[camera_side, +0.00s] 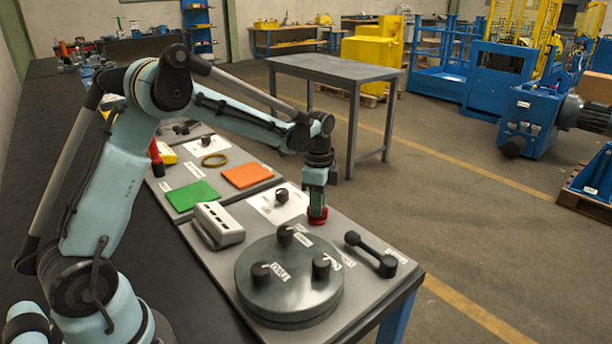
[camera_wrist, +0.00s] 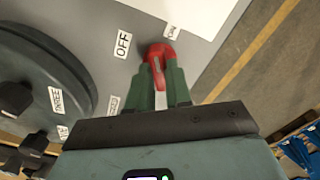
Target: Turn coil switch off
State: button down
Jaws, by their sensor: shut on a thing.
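A red switch handle (camera_wrist: 157,60) stands on the grey panel (camera_wrist: 205,65), next to a label reading OFF (camera_wrist: 122,45). In the side view my gripper (camera_side: 317,203) points straight down onto the red switch (camera_side: 318,216) near the panel's right edge. The handle's lower part is largely hidden by the fingers, and I cannot tell its exact setting.
A round dark disc (camera_side: 289,300) with several black knobs stands close by. A black lever (camera_side: 371,254) lies to its right. A white slotted box (camera_side: 218,225), a green square (camera_side: 193,195) and an orange square (camera_side: 247,175) lie to the left. Open floor borders the panel's right edge.

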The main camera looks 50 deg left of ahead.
jog(key=n, duration=0.5)
jog(key=shift+n, duration=0.3)
jog(key=n, duration=0.5)
jog(key=shift+n, duration=0.3)
jog(key=c, duration=1)
grip_release()
jog(key=shift+c, duration=0.2)
jog(key=shift+r, duration=0.1)
notch_tip(320, 180, up, 12)
